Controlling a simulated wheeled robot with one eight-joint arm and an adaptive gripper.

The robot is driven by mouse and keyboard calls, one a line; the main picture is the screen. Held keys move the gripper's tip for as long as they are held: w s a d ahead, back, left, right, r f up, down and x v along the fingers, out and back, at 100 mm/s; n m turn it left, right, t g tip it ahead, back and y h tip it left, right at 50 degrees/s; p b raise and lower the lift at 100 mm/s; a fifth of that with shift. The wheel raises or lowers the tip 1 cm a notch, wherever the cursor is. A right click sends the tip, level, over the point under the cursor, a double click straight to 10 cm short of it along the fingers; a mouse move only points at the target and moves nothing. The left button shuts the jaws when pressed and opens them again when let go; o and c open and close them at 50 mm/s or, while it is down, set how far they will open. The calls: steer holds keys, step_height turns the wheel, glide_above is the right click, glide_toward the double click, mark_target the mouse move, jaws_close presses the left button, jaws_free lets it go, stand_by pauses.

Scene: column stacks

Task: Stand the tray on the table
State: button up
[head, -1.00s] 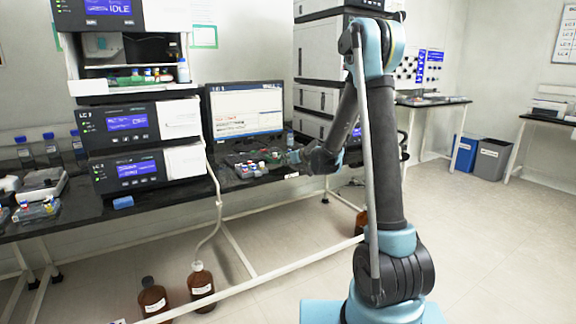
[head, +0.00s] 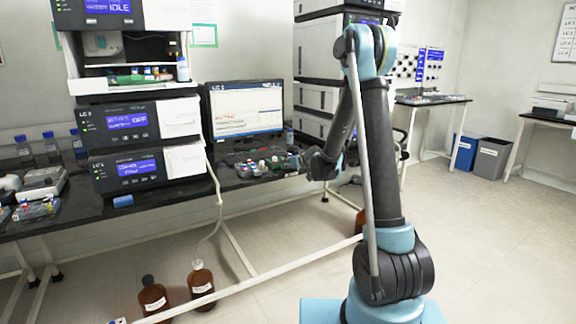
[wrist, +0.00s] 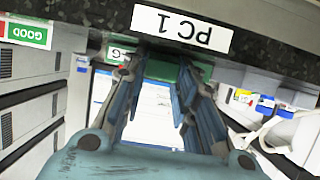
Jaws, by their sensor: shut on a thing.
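My gripper (wrist: 160,85) is shut on a green tray (wrist: 160,70). The tray shows as a green strip between and behind the fingertips in the wrist view. Most of it is hidden by the fingers. The black table (head: 150,208) runs along the wall. Its front edge, with an upside-down PC 1 label (wrist: 181,29), crosses the top of the wrist view, close to the tray. I cannot tell whether the tray touches the table.
Several coloured-cap vials in grey holders (head: 255,166) stand on the table left of my gripper. A monitor (head: 246,110) stands behind them. LC units (head: 125,122) are stacked to the left, and a tall white stack (head: 316,97) is behind my arm. Brown bottles (head: 201,285) stand on the floor.

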steer(key=o, duration=1.1)
steer(key=shift+f, duration=0.1)
steer(key=shift+r, duration=0.55)
steer(key=s+d+r+m+g+h, duration=0.1)
steer(key=s+d+r+g, duration=0.1)
steer(key=s+d, duration=0.8)
steer(key=s+d+r+m+g+h, duration=0.15)
steer(key=s+d, duration=0.25)
steer(key=s, duration=1.3)
steer(key=s+d+f+m+g+h, duration=0.1)
steer(key=s+d, duration=0.3)
steer(key=s, duration=0.4)
steer(key=s+d+f+m+g+h, duration=0.1)
steer(key=s+d+f, duration=0.3)
steer(key=s, duration=0.5)
steer(key=s+d+f+m+g+h, duration=0.2)
steer(key=s+d, duration=0.3)
steer(key=s, duration=0.4)
steer(key=shift+d+f+g+h, duration=0.2)
steer(key=shift+g+h, duration=0.35)
steer(key=shift+g, duration=0.2)
